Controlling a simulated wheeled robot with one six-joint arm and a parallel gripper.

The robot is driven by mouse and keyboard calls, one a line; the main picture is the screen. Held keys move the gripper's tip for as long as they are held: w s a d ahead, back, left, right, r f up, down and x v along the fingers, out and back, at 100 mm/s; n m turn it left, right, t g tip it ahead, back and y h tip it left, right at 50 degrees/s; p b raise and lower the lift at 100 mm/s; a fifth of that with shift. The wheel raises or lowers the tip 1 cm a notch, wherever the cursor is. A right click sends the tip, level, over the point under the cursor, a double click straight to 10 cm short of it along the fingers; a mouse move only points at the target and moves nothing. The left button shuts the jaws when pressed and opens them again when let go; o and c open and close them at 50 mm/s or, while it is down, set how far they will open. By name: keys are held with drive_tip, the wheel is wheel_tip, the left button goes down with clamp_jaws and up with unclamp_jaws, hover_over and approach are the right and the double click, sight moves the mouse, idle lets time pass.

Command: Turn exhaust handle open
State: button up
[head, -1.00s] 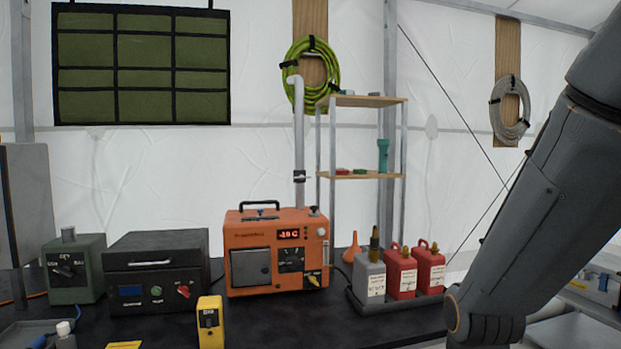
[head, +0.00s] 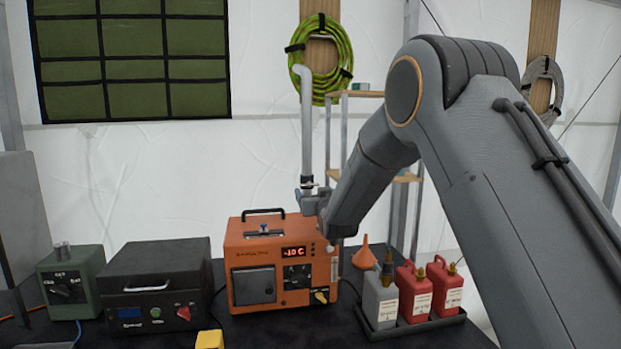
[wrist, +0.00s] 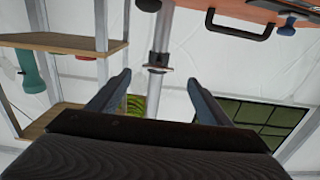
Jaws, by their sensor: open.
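The exhaust pipe (head: 307,120) rises grey and upright behind the orange heater (head: 240,250). A small fitting on it, which seems to be the exhaust handle (head: 307,185), shows just above the heater. In the wrist view, which looks upside down, the handle (wrist: 158,69) is a dark collar with a small part sticking out on the pipe. My gripper (wrist: 157,97) is open, its two fingers spread either side of the pipe in that view, with nothing between them that I can see touching. In the head view my gripper (head: 312,203) is small and partly hidden beside the pipe.
A shelf stand (head: 365,93) stands close right of the pipe. Fuel cans (head: 414,290) sit in a black tray below my arm. A green hose coil (head: 338,50) hangs behind the pipe. A black box (head: 150,285) stands left of the heater.

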sight(310, 185)
drive_tip(key=p+x, duration=0.1)
drive_tip(key=x, duration=0.2)
drive_tip(key=p+x, duration=0.1)
drive_tip(key=x, duration=0.2)
drive_tip(key=shift+w+d+r, duration=0.1)
drive_tip(key=shift+d, duration=0.15)
drive_tip(key=shift+p+x, duration=0.45)
drive_tip(key=shift+x, duration=0.4)
drive_tip(key=shift+a, duration=0.1)
drive_tip(key=c, duration=1)
drive_tip(key=shift+c, duration=0.2)
